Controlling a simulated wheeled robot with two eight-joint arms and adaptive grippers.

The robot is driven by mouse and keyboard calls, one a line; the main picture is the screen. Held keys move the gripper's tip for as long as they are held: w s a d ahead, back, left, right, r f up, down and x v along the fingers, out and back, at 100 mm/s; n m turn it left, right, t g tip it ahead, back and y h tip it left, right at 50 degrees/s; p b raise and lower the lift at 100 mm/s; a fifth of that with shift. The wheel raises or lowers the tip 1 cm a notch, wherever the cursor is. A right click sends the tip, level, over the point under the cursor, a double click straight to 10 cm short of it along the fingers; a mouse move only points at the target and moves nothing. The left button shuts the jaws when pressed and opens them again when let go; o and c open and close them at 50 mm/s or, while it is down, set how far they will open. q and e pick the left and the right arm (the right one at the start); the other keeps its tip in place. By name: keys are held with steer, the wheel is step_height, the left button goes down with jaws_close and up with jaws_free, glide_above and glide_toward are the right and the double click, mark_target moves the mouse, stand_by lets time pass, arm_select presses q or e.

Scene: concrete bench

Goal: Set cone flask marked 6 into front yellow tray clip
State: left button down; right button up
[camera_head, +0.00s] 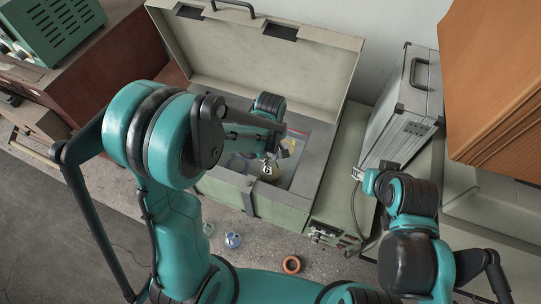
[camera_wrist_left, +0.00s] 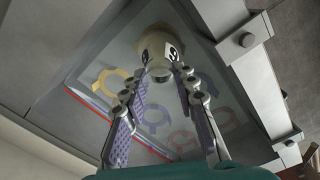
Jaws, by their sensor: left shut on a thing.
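The cone flask marked 6 (camera_head: 268,173) is a small olive-cream vessel with a round black-and-white mark, inside the open case. My left gripper (camera_head: 279,154) is shut on it from above. In the left wrist view the flask (camera_wrist_left: 158,43) is at the fingertips (camera_wrist_left: 163,73), over the tray (camera_wrist_left: 88,62). A yellow clip (camera_wrist_left: 110,80) lies left of the fingers in that view, with purple and pinkish clips nearby. Whether the flask touches the tray is unclear. My right gripper (camera_head: 358,175) is at the right, away from the tray; its fingers are too small to judge.
The case's raised lid (camera_head: 270,55) stands behind the tray. A silver case (camera_head: 402,110) and an orange cabinet (camera_head: 500,80) are at the right. A blue-tinted vessel (camera_head: 233,240), a clear vessel (camera_head: 208,229) and an orange ring (camera_head: 291,264) lie in front.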

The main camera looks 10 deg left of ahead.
mark_target(270, 166)
arm_select(q)
steer(key=shift+f, duration=0.2)
stand_by(0.5)
steer(key=shift+f+b, duration=0.8)
steer(key=shift+b, duration=0.25)
steer(key=shift+f, duration=0.15)
steer(key=shift+f+b, duration=0.4)
steer(key=shift+b, duration=0.3)
steer(key=c, duration=0.5)
jaws_free()
steer(key=shift+c, duration=0.2)
